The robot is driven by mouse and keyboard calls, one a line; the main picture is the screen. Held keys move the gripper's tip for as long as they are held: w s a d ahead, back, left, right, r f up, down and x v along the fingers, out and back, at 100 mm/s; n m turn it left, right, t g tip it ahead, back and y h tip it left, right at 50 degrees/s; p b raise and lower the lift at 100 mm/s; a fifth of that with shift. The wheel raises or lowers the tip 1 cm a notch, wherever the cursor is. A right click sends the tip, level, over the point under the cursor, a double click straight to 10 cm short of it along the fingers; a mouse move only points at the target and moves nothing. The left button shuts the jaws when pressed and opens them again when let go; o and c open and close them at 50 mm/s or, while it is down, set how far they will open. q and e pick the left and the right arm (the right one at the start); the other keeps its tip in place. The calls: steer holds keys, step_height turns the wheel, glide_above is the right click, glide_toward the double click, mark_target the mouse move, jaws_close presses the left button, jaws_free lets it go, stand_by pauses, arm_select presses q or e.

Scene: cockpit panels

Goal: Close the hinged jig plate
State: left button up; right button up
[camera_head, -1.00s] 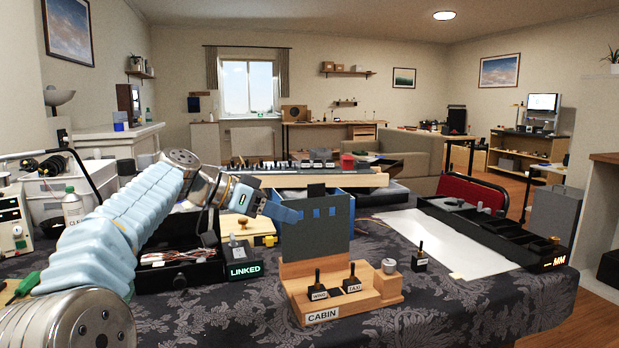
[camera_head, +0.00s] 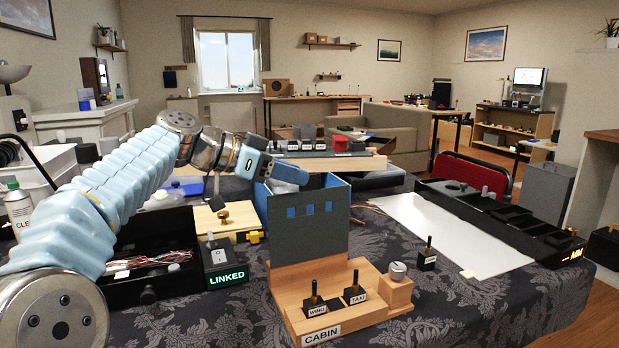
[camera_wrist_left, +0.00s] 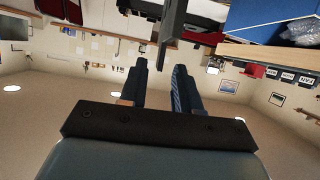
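The jig plate (camera_head: 308,232) is a dark grey panel with small rectangular windows. My right gripper is not in view.
A blue box (camera_head: 262,203) stands behind the plate. A black unit marked LINKED (camera_head: 224,272) and a wooden block (camera_head: 222,218) are to the left. A loose toggle switch (camera_head: 427,255) and white sheet (camera_head: 450,232) lie to the right. Tablecloth in front is clear.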

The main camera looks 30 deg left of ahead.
arm_select(q)
steer(key=shift+x, duration=2.2)
jaws_close()
